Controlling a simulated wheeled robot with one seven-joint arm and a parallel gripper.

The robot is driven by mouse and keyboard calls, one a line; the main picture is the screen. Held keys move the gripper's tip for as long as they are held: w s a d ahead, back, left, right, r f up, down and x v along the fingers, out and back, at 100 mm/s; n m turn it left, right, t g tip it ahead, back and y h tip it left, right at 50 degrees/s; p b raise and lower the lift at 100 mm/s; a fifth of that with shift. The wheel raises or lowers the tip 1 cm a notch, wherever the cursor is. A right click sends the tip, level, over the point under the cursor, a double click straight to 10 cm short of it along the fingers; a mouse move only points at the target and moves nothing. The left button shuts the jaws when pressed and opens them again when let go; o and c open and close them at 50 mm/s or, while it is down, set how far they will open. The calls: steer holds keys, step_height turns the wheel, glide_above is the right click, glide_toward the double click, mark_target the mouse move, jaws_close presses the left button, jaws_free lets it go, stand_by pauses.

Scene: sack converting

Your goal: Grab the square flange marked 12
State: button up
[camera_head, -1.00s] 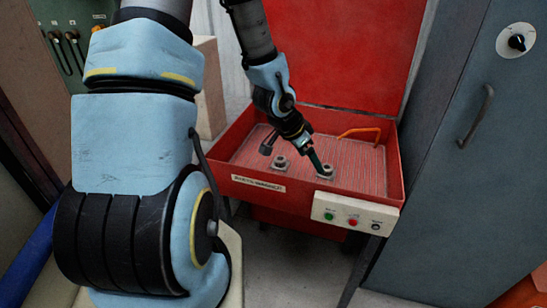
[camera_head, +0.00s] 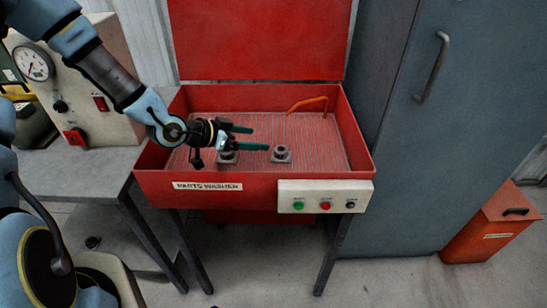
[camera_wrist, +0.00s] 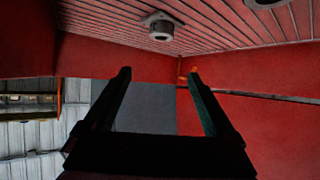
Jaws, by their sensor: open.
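Two grey flanges with square bases and round collars sit on the ribbed floor of the red parts washer (camera_head: 255,200). The right flange (camera_head: 281,154) stands clear in the head view. The left flange (camera_head: 228,157) is partly hidden under my gripper (camera_head: 260,138). No number can be read on either. My gripper is open and empty, its green-tipped fingers pointing right above the basin floor. In the wrist view, one flange (camera_wrist: 162,27) shows above the fingers and another (camera_wrist: 264,3) is cut off by the top edge. Nothing lies between the fingers (camera_wrist: 159,74).
An orange bent spout (camera_head: 308,103) stands at the basin's back right. The raised red lid (camera_head: 260,40) is behind. A control box (camera_head: 325,196) is on the front wall. A grey cabinet (camera_head: 440,130) is at right, a gauge machine (camera_head: 75,100) at left.

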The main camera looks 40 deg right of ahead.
steer(key=b, duration=0.4)
glide_toward(281, 149)
steer(key=shift+w+a+f, duration=0.1)
steer(key=shift+w+f, duration=0.05)
steer(key=shift+f, duration=0.25)
steer(key=p+x, duration=0.1)
steer(key=x, duration=0.4)
steer(key=shift+d+p, duration=0.35)
steer(key=p+x, duration=0.2)
steer(key=x, duration=0.2)
steer(key=shift+d+r, duration=0.1)
steer(key=shift+d, duration=0.1)
steer(key=shift+d+f, duration=0.3)
jaws_close()
